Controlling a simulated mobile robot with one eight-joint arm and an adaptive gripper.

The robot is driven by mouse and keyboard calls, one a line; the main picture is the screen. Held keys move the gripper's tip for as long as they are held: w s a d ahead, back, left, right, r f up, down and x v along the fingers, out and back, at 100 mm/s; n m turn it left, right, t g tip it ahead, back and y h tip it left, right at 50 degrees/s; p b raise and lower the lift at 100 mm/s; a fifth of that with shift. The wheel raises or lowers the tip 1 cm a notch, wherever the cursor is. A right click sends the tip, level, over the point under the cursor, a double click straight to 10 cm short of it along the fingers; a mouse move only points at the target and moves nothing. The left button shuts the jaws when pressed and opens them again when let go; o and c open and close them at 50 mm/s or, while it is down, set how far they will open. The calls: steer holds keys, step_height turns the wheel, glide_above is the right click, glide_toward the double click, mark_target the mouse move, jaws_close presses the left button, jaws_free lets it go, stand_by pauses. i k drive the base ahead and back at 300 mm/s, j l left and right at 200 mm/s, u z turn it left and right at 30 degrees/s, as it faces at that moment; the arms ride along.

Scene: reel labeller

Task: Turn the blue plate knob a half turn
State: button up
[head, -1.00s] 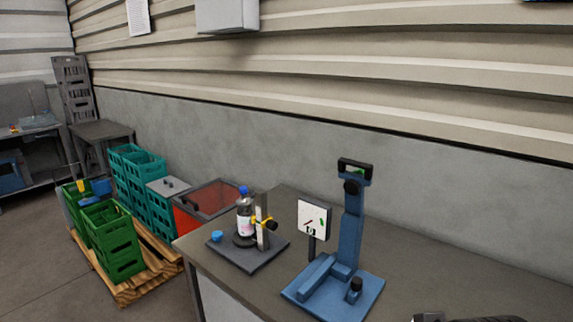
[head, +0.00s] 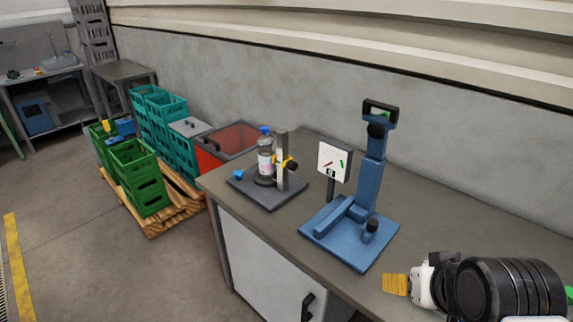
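A blue stand (head: 371,185) with an upright blue column rises from a flat blue base plate (head: 336,250) on the bench. A black knob (head: 371,228) sits on a short post on the plate's right side. A second black knob (head: 376,130) is on the upper column, below a black handle at its top. My gripper (head: 422,285) is at the lower right, right of the blue plate and apart from it. Its fingers do not show clearly, so I cannot tell whether it is open or shut. An orange-yellow patch (head: 395,284) shows at its tip; I cannot tell what it is.
A white gauge panel (head: 333,161) stands beside the column. To its left, a bottle (head: 265,160) in a clamp stands on a dark plate (head: 272,197), with a small blue cap (head: 238,174). Bare bench top (head: 425,205) lies right of the stand; the wall is behind.

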mark_target(238, 174)
steer(key=i+j, duration=0.15)
steer(key=j, duration=0.15)
steer(key=i+j, duration=0.2)
steer(key=j, duration=0.15)
steer(key=i+j, duration=0.15)
steer(key=j, duration=0.15)
steer(key=i+j, duration=0.15)
steer(key=j, duration=0.2)
